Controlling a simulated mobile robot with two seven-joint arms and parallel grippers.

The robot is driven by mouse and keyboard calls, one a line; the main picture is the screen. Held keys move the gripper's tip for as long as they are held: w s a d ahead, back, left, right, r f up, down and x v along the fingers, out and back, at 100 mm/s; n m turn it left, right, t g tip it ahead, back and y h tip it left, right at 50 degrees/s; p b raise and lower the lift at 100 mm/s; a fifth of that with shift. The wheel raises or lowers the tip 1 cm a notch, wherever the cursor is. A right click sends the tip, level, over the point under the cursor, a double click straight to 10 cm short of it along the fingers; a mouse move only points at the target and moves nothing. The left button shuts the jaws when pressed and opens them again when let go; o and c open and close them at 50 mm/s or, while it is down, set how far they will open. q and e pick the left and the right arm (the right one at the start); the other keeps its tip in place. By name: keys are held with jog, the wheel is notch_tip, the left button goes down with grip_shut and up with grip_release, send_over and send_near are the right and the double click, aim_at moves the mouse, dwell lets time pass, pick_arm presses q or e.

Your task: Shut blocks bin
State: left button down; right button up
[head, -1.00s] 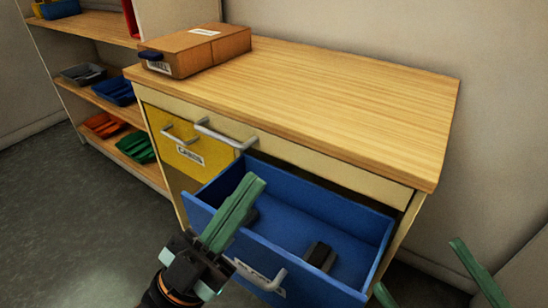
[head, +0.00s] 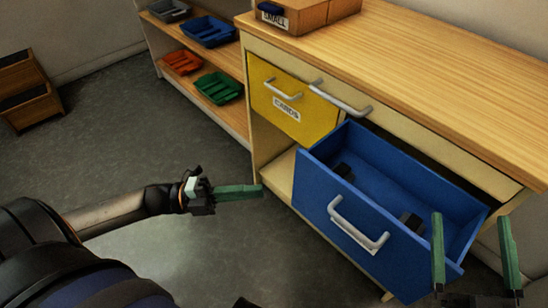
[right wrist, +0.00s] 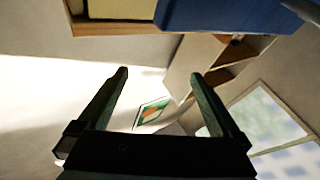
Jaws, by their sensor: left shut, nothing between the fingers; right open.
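The blue bin (head: 330,210) is a drawer pulled out from the wooden cabinet, with a grey bar handle (head: 350,225) and a white label mostly hidden behind it. Dark blocks (head: 343,171) lie inside. My left gripper (head: 260,190) is shut and empty, to the left of the bin's front and apart from it. My right gripper (head: 471,217) is open and empty at the bin's right end, overlapping its corner in the head view; whether it touches cannot be told. In the right wrist view the blue bin (right wrist: 225,14) shows at the top edge, beyond the open fingers.
A yellow cards bin (head: 290,100) sits shut in the cabinet, left of the blue one. A cardboard box (head: 300,14) stands on the wooden top (head: 440,65). A shelf with coloured trays (head: 218,87) is behind. The floor in front is clear.

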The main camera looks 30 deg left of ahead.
pick_arm(q)
jog(key=a+m+g+y, duration=0.1)
jog(key=a+m, duration=0.2)
jog(key=a, duration=0.4)
jog(key=b, duration=0.1)
send_near(302, 171)
jog(key=s+d, duration=0.1)
jog(key=d, duration=0.3)
jog(key=w, duration=0.2)
jog(key=w+d+b, duration=0.1)
jog(key=shift+w+r, duration=0.2)
jog(key=shift+w, duration=0.15)
pick_arm(e)
jog(key=s+r+n+t+y, duration=0.1)
jog(key=s+r+n+y, duration=0.2)
jog(key=r, duration=0.3)
jog(key=s+a+r+n+t+y, duration=0.1)
jog(key=s+r+n+y, duration=0.2)
jog(key=r+y, duration=0.2)
jog(key=shift+s+r, duration=0.3)
jog(key=shift+r, duration=0.05)
